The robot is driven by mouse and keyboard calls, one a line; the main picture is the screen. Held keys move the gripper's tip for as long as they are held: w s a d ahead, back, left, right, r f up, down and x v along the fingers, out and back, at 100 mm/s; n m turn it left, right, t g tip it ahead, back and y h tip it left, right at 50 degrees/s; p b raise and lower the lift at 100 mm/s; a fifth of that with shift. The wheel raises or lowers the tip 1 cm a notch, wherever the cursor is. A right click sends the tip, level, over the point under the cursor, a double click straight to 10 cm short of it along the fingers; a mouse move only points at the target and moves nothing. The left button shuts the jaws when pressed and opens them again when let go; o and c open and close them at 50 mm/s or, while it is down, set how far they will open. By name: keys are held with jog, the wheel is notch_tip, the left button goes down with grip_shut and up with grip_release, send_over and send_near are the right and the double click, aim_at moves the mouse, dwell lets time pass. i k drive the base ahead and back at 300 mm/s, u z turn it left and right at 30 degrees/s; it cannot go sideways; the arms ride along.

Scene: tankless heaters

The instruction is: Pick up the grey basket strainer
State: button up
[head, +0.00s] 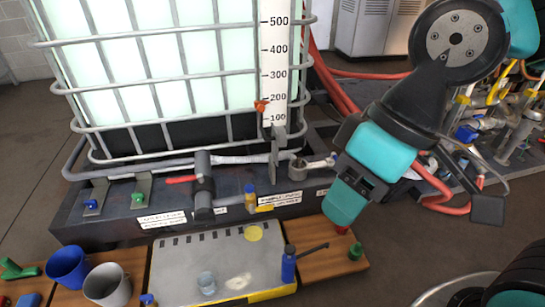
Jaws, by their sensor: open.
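A grey cup-shaped piece (107,286), open at the top, stands at the lower left on a wooden board; it looks like the grey basket strainer, though no mesh can be made out. A similar blue piece (67,268) stands close on its left. My gripper (345,212) hangs at the right, above the right end of the bench and far from the grey piece. It is open, and nothing shows held in it. Its fingertips are hard to make out.
A green-topped piece (356,252) stands at right. A caged tank (180,75) with pipes rises behind.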

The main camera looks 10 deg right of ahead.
aim_at(298, 165)
jog(key=k, duration=0.5)
jog(key=z, duration=1.7)
jog(key=i, duration=1.25)
jog(key=u, duration=2)
jog(key=i, duration=0.5)
jog(key=u, duration=0.05)
